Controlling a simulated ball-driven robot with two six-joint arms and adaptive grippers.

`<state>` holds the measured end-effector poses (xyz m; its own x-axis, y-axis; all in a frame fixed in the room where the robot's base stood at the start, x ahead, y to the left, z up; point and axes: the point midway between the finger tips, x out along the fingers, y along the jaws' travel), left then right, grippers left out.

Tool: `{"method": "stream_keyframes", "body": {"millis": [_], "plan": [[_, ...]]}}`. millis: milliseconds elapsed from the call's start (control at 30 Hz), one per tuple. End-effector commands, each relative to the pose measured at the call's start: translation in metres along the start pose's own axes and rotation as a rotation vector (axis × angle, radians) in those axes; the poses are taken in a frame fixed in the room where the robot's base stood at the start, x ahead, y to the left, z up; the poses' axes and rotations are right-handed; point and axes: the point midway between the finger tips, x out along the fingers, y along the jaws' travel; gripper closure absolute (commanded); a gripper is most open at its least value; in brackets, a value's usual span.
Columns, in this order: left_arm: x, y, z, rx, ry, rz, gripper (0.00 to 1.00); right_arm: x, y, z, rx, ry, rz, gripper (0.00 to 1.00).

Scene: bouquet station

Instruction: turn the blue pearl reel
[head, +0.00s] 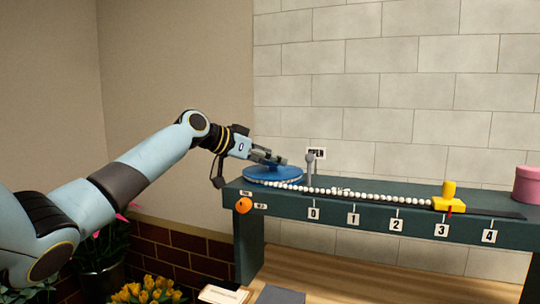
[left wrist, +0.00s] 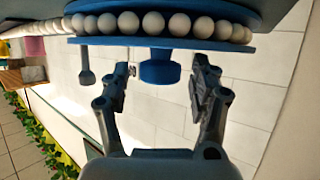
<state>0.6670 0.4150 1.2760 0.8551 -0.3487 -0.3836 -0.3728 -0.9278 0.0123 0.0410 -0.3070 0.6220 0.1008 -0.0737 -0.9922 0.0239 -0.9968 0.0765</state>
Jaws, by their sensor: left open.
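The blue pearl reel (head: 273,174) lies flat at the left end of the dark teal bench, with white pearls around its rim. In the left wrist view its disc (left wrist: 260,8) fills the top, and a blue knob (left wrist: 160,70) stands out from its middle. My left gripper (head: 270,157) is over the reel. In the left wrist view my left gripper (left wrist: 161,76) is open, with one finger on each side of the knob and gaps showing between. A pearl strand (head: 375,194) runs from the reel to a yellow slider (head: 447,203) near label 3. My right gripper is out of view.
A grey post (head: 310,166) stands just right of the reel, with a small sign behind it. An orange knob (head: 243,205) is on the bench front. A pink round box (head: 527,184) sits at the right end. Flowers (head: 148,290) stand below left.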

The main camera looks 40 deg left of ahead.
Motion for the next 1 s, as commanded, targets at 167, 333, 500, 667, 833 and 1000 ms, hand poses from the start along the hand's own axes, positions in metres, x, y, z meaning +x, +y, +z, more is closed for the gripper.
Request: {"method": "stream_keyframes", "body": {"millis": [167, 333, 500, 667, 833, 1000], "plan": [[0.0016, 0.0000, 0.0002, 0.000, 0.000, 0.000, 0.38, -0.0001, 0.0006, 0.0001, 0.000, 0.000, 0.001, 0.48], [0.0013, 0.0000, 0.0003, 0.000, 0.000, 0.000, 0.48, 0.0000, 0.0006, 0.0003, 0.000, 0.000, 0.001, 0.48], [0.0012, 0.0000, 0.0003, 0.000, 0.000, 0.000, 0.70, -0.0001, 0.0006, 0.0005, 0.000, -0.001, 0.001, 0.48], [0.0012, -0.0001, 0.0003, 0.000, 0.000, 0.000, 0.91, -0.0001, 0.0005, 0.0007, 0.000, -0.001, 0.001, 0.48], [0.0011, 0.0000, 0.0003, 0.000, 0.000, 0.000, 1.00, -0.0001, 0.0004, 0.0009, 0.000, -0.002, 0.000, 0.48], [0.0007, 0.0004, 0.0006, 0.000, 0.000, 0.001, 1.00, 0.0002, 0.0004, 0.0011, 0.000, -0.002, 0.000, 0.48]]}}
